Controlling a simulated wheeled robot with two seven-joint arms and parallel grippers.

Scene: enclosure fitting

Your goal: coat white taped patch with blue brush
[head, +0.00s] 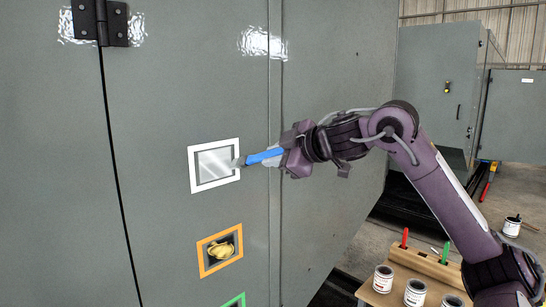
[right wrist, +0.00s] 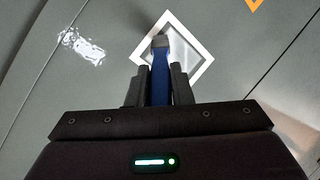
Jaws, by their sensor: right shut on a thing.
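The white taped patch (head: 214,165) is a white tape frame around a pale grey panel on the grey enclosure door. It also shows in the right wrist view (right wrist: 203,50), turned like a diamond. My right gripper (head: 285,156) is shut on the blue brush (head: 264,156) by its handle. The brush points left, with its grey bristle end over the patch's right edge. In the right wrist view the blue brush (right wrist: 160,80) stands between the fingers (right wrist: 160,88), its tip over the tape frame. I cannot tell whether the bristles touch the surface. My left gripper is not in view.
An orange taped patch (head: 207,271) with a yellow blob and a green taped frame (head: 240,298) lie below. A bench at lower right holds several paint cans (head: 415,293) and a wooden rack (head: 420,263) with red and green brushes. A black hinge (head: 100,22) sits upper left.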

